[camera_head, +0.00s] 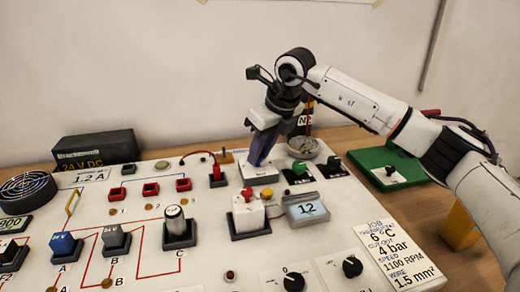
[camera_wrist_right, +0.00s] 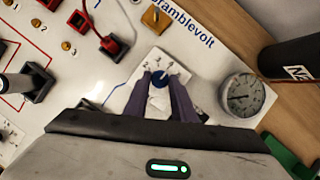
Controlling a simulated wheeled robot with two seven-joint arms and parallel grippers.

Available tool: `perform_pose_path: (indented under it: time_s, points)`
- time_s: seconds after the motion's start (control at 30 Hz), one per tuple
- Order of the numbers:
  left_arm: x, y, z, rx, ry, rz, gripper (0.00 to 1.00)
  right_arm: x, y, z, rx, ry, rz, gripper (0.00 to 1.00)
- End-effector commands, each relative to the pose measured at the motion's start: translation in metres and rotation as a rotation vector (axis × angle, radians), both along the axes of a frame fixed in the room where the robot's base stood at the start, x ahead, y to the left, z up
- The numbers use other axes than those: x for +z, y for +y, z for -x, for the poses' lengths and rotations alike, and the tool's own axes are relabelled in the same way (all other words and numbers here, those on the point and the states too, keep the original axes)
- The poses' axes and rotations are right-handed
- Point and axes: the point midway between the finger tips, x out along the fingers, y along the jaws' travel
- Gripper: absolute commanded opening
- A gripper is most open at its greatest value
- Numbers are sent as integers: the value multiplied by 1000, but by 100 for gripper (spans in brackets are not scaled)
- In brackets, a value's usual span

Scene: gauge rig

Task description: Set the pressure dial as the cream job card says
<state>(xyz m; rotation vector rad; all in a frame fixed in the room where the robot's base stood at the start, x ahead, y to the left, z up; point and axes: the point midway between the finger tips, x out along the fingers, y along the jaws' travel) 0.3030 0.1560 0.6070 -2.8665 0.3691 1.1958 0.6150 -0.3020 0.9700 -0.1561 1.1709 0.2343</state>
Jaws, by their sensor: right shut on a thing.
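The cream job card (camera_head: 394,254) lies at the front right of the white panel in the head view. It reads thermostat 6 °C, cutout 4 bar, speed 1100 RPM, wire 1.5 mm². The pressure dial is a blue knob (camera_wrist_right: 162,82) on a white plate (camera_head: 258,174), with small numerals around it, apparently 2, 3 and 4. My right gripper (camera_head: 261,160) reaches down from above and its purple fingers are shut on the knob, as the right wrist view (camera_wrist_right: 163,78) also shows. The knob's pointer is too small to read. My left gripper is not in view.
A round gauge (camera_wrist_right: 243,95) stands right of the dial, near a dark N2 cylinder (camera_wrist_right: 294,72). Switches and a red cable plug (camera_head: 217,176) are to the left. A green block (camera_head: 388,168) is at right.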

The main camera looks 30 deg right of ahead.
Motion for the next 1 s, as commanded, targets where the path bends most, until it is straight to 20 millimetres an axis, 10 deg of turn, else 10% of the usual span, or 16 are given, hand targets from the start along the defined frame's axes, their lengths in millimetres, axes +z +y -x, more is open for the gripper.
perform_pose_path:
  time_s: [0.63, 0.67, 0.73, 1.0]
  points:
    - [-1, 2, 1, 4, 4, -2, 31, 0, -1, 0, 48, -1, 0, 1]
    - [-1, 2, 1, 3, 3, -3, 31, 0, -1, 0, 48, -1, 0, 26]
    - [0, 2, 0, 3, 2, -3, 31, 0, -1, 0, 48, -1, 0, 38]
    - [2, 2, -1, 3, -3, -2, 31, 0, -1, 0, 48, 0, 0, 42]
